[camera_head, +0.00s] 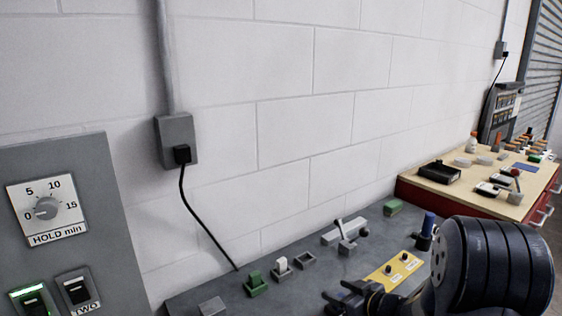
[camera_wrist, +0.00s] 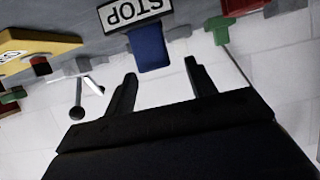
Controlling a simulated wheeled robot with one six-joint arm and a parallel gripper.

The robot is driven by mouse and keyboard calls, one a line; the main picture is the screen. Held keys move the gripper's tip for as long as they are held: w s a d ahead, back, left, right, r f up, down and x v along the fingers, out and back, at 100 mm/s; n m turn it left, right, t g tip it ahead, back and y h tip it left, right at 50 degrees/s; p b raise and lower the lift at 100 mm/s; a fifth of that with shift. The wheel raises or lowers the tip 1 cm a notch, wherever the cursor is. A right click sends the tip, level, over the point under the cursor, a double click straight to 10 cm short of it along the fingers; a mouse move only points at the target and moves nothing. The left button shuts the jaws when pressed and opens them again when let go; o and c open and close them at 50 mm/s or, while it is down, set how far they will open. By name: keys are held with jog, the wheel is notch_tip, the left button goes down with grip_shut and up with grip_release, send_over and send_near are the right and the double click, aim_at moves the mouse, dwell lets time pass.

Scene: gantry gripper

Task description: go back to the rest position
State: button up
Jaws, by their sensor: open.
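My gripper (camera_head: 338,292) is at the bottom of the head view, low over the grey bench, with my dark arm running off to the right. In the wrist view my gripper (camera_wrist: 160,72) shows two black fingers spread apart with nothing between them. A blue block (camera_wrist: 149,47) below a STOP label (camera_wrist: 134,12) lies beyond the fingertips in that view. I cannot tell how far the fingers are from it.
The grey bench (camera_head: 300,284) carries a green holder (camera_head: 256,285), a lever fixture (camera_head: 345,234) and a yellow plate (camera_head: 393,270). A grey panel with a HOLD dial (camera_head: 46,208) stands at left. A wooden-topped workbench (camera_head: 480,196) is at right. A white block wall is behind.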

jog(key=shift+f+b, duration=0.15)
jog(key=shift+b, duration=1)
notch_tip(320, 180, up, 6)
jog(key=p, duration=0.4)
